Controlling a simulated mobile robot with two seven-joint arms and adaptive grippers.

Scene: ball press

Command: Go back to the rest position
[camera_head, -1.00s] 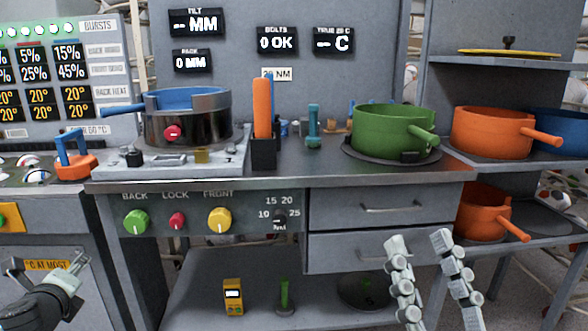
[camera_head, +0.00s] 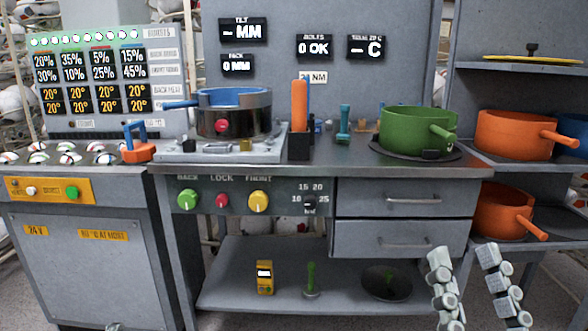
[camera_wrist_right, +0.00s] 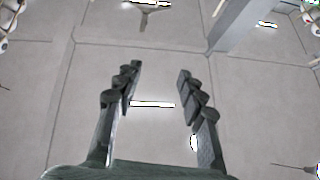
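My right gripper (camera_head: 463,252) is at the lower right of the head view, in front of the bench. It is open, with its two fingers apart and nothing between them. The right wrist view also shows the open, empty fingers (camera_wrist_right: 160,70) against a plain grey surface. Of my left gripper, only what seems to be a small pale tip (camera_head: 113,327) shows at the bottom edge of the head view; the rest is out of frame.
The steel bench holds a blue-rimmed pot (camera_head: 234,117) in a fixture and a green pot (camera_head: 418,131). A shelf rack on the right carries orange pots (camera_head: 512,134). A cabinet (camera_head: 85,262) with a display board (camera_head: 100,83) stands left. Drawers (camera_head: 402,201) are shut.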

